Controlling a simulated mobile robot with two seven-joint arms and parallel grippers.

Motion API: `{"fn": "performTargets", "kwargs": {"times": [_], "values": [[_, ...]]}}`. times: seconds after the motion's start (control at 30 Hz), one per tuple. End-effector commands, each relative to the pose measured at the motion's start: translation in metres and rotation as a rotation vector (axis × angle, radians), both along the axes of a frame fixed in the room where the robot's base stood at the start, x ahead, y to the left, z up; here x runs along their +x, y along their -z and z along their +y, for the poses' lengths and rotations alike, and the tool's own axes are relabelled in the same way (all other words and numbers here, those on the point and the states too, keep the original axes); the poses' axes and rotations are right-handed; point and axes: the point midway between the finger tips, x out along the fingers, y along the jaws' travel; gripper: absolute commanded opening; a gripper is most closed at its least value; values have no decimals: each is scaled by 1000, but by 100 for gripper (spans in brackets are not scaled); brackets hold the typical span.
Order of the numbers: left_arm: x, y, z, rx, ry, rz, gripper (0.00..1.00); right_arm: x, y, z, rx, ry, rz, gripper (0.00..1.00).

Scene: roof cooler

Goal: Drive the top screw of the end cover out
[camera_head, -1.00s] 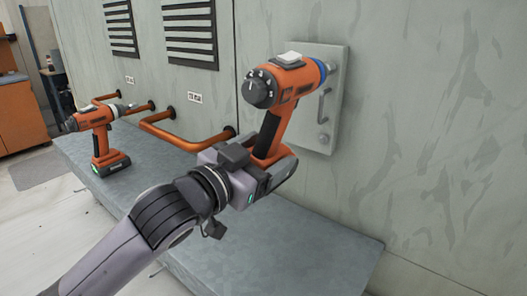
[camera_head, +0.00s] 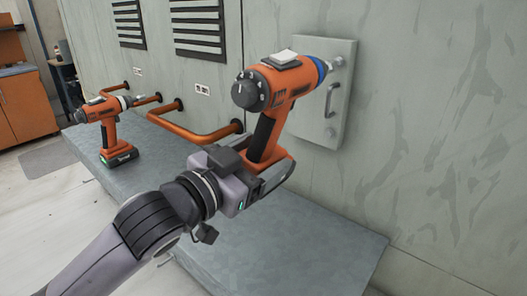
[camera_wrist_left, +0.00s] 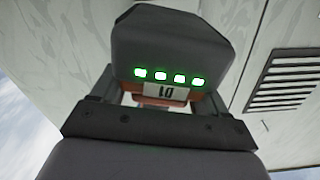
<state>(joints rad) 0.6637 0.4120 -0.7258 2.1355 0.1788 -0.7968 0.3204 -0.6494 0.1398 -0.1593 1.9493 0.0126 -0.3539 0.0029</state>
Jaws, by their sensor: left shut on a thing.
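My left gripper (camera_head: 262,178) is shut on the handle of an orange and black drill (camera_head: 290,84), low near its battery. The drill is upright and its blue-collared nose points at the upper right part of the end cover (camera_head: 342,70), a grey plate with a handle on the wall. The nose tip is by the cover's top screw (camera_head: 338,62); I cannot tell whether it touches. The drill hides much of the cover's left side. A lower screw (camera_head: 330,132) shows. In the left wrist view the battery (camera_wrist_left: 172,55) shows several green lights. My right gripper is not in view.
A second orange drill (camera_head: 106,120) stands on the grey ledge (camera_head: 300,245) at the left. Orange pipes (camera_head: 195,135) stick out from the wall between the two drills. Vents (camera_head: 200,28) are above. The right part of the ledge is clear.

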Motion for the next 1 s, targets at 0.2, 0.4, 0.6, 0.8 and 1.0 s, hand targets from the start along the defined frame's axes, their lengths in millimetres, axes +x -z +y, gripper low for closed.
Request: {"fn": "performTargets", "kwargs": {"times": [0.2, 0.4, 0.6, 0.8, 1.0], "values": [[-8, -6, 5, -7, 2, -13, 0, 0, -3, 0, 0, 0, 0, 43], [-15, -5, 10, -6, 1, -12, 0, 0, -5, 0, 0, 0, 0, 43], [-22, -6, 15, -7, 2, -13, 0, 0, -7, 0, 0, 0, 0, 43], [-28, -6, 20, -6, 2, -13, 0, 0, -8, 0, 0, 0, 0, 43], [-31, -5, 22, -6, 1, -12, 0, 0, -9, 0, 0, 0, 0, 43]]}}
